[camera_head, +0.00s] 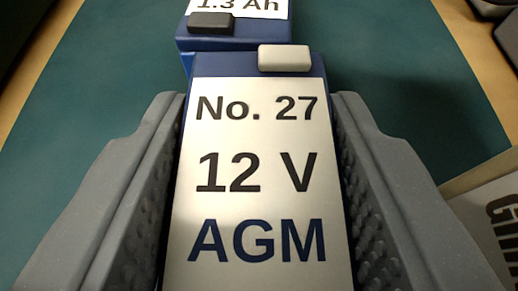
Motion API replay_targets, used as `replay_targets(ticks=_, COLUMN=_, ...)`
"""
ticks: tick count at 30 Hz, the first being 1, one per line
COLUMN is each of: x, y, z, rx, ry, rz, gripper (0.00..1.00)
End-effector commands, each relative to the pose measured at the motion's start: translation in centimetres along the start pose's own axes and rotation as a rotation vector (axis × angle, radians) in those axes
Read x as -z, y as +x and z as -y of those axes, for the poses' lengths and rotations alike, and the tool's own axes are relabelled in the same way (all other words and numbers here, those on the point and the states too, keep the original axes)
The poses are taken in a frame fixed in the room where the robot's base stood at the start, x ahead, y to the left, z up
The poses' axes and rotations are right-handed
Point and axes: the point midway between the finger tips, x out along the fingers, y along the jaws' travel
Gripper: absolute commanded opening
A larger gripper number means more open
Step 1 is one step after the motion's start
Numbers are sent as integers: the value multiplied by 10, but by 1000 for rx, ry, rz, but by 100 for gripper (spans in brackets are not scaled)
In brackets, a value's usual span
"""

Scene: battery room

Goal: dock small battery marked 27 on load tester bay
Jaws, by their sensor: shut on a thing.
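A small blue battery (254,66) with a white label reading "No. 27, 12 V, AGM" fills the middle of the view. A light grey block (285,58) sits at the right of its far top edge. My gripper (256,115) has its two grey, dimpled jaws shut on the battery, one along each side. The battery's underside is hidden, so I cannot tell whether it rests on the surface. No load tester bay can be made out.
Another blue battery (232,43), labelled "1.3 Ah", with a dark block on top, is just beyond the held one. A dark green mat (370,60) lies around them, bare on both sides. Dark objects cut the top right corner.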

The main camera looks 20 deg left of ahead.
Motion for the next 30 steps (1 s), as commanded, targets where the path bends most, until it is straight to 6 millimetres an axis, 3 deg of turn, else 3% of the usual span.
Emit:
replay_targets(ticks=3, x=-1, y=1, z=0, rx=1, ry=0, rz=-2, gripper=0)
replay_targets(ticks=4, x=-1, y=1, z=0, rx=1, ry=0, rz=-1, gripper=47)
replay_targets(ticks=6, x=-1, y=1, z=1, rx=1, ry=-1, rz=-1, gripper=61)
replay_targets(ticks=19, x=0, y=-7, z=1, rx=2, ry=-1, rz=1, gripper=61)
replay_targets(ticks=30, x=0, y=-59, z=2, rx=2, ry=-2, rz=1, gripper=61)
